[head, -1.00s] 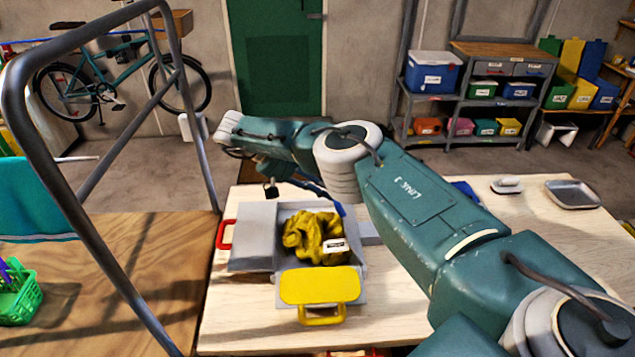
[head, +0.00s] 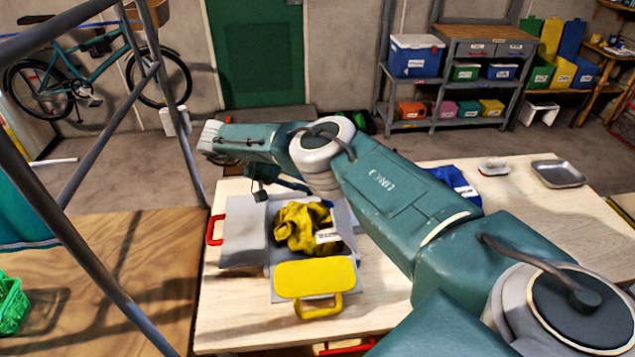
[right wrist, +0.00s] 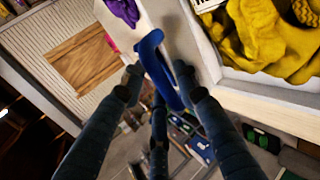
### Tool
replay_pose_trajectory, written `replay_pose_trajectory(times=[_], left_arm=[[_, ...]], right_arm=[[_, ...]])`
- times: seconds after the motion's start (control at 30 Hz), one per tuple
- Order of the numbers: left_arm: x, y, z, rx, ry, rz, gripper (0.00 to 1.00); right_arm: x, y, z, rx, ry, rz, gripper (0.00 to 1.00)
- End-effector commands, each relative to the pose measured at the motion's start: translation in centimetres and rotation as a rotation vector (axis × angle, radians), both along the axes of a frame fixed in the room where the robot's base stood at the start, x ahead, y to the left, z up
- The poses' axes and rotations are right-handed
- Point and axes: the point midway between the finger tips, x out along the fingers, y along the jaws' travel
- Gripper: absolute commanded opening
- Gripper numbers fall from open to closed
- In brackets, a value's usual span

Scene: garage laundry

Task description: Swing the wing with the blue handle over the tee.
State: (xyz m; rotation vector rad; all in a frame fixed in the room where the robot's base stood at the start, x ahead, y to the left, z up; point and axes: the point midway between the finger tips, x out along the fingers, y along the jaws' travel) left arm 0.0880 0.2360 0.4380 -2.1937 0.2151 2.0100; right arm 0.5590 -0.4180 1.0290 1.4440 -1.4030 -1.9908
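A yellow tee (head: 301,228) with a white label lies bunched in the middle of a grey folding board on the table. The left wing (head: 245,235) with a red handle (head: 214,230) lies outward. The front wing has a yellow pad (head: 315,278) and yellow handle. A grey panel (head: 345,222) shows right of the tee, partly behind my right arm. In the right wrist view, the blue handle (right wrist: 153,62) lies among the fingers of my right gripper (right wrist: 158,82), beside the board; I cannot tell whether they grip it. My left gripper is out of view.
A blue cloth (head: 450,182) with a label, a small white-topped item (head: 494,167) and a metal tray (head: 558,174) are on the right of the table. A metal frame (head: 85,245) stands at left.

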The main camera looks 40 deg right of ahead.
Motion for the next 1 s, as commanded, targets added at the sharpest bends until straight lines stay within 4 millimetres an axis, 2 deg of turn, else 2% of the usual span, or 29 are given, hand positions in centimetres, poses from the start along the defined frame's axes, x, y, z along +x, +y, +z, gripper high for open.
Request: replay_pose_trajectory(times=[0.27,0.43,0.7,0.8,1.0], left_arm=[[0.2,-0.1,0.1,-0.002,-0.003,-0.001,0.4],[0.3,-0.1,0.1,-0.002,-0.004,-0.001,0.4],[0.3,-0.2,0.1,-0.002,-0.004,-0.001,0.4],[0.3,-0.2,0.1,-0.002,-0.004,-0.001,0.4],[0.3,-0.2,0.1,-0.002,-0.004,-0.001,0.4]], right_arm=[[0.3,0.1,1.0,0.0,-0.005,0.008,0.3],[0.2,-0.1,2.9,-0.002,-0.005,0.003,0.3],[-0.1,-0.4,8.1,0.001,-0.004,-0.001,0.3],[-0.1,-0.5,9.2,0.002,-0.003,-0.002,0.3],[-0.2,-0.6,9.9,0.004,0.0,-0.003,0.3]])
